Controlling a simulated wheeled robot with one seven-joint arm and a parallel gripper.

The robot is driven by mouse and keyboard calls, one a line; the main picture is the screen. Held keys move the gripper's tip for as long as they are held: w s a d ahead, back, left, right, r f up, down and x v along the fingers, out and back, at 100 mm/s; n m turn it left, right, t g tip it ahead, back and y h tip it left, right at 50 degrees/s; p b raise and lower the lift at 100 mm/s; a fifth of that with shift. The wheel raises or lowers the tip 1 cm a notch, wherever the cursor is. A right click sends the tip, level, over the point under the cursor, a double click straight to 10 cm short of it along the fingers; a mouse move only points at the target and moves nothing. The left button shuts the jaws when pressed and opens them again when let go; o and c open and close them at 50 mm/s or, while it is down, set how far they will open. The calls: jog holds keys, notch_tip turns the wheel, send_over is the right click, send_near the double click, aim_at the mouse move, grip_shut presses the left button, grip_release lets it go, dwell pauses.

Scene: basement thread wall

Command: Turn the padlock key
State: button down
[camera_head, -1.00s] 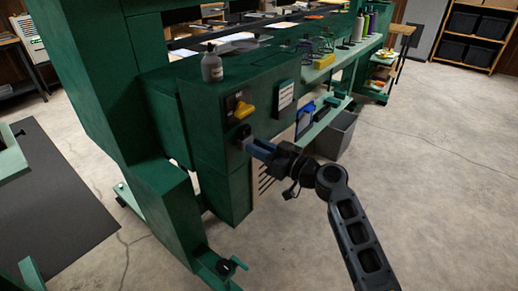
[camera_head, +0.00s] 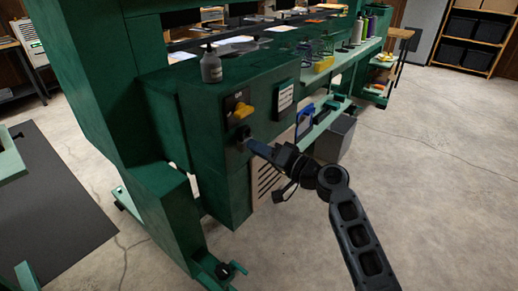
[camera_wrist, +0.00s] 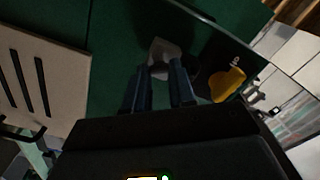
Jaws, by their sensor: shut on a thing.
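My gripper (camera_head: 250,145) reaches the front of the green machine cabinet (camera_head: 215,160), just below a yellow rotary knob (camera_head: 240,111). In the wrist view its two blue-grey fingers (camera_wrist: 160,73) are shut on a small pale grey piece at the green panel, which appears to be the padlock key (camera_wrist: 163,49). A dark round shape beside the fingertips may be part of the lock; it is too dim to tell. In the head view the fingers hide the key. The yellow knob also shows in the wrist view (camera_wrist: 228,83), right of the fingers.
A grey bottle (camera_head: 211,65) stands on top of the cabinet. A white label (camera_head: 285,96) is to the right of the knob. A slatted panel (camera_head: 268,183) lies below my gripper. A grey bin (camera_head: 335,138) stands behind my arm. Floor at right is clear.

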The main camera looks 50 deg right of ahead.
jog(key=m+p, duration=0.1)
jog(key=m, duration=0.4)
jog(key=shift+d+m, duration=0.1)
jog(key=shift+m, duration=0.2)
jog(key=shift+f+p, duration=0.1)
jog(key=shift+p, duration=0.2)
jog(key=c, duration=0.9)
grip_release()
jog(key=shift+s+d+b, duration=0.1)
jog(key=shift+s+b, duration=0.5)
jog(key=shift+s, duration=3.3)
